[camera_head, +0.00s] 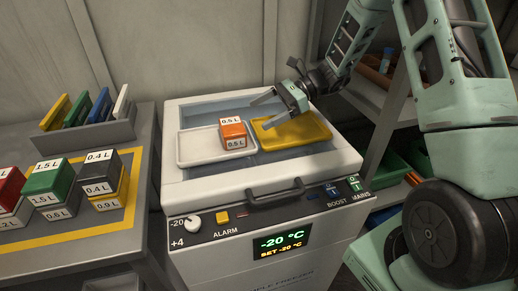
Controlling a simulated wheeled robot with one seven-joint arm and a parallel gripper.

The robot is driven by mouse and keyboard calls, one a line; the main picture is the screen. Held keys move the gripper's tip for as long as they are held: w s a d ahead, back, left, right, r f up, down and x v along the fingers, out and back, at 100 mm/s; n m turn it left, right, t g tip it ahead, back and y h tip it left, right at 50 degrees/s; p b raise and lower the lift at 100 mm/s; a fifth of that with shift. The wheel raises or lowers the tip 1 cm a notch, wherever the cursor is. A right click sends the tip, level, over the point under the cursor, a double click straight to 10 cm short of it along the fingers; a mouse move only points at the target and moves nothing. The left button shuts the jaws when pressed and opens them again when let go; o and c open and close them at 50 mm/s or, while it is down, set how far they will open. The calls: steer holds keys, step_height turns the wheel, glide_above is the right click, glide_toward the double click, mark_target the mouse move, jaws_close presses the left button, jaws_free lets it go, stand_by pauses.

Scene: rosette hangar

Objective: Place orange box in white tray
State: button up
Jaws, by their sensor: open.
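The orange box (234,137), marked 0.5 L, sits in the open top of the freezer, at the right end of the white tray (194,158). It looks to rest on the tray's right part, but I cannot tell whether it lies fully inside the rim. The yellow tray (308,133) lies just to the right and is empty. My gripper (262,109) is open and empty, above and behind the orange box, over the back edge of the yellow tray. Its fingers point left and are apart from the box.
The freezer (340,158) has a front handle (276,196) and a control panel. Shelves with bins (385,165) stand at right.

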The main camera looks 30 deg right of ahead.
steer(key=s+a+r+n+g+h, duration=0.35)
steer(key=s+a+n+g, duration=0.25)
steer(key=s+a+n, duration=0.6)
steer(key=s+a+n+t+h, duration=0.3)
steer(key=s+n+h, duration=0.6)
steer(key=s+n, duration=0.6)
steer(key=s+a, duration=0.2)
steer(key=s, duration=0.1)
steer(key=shift+s+n, duration=0.4)
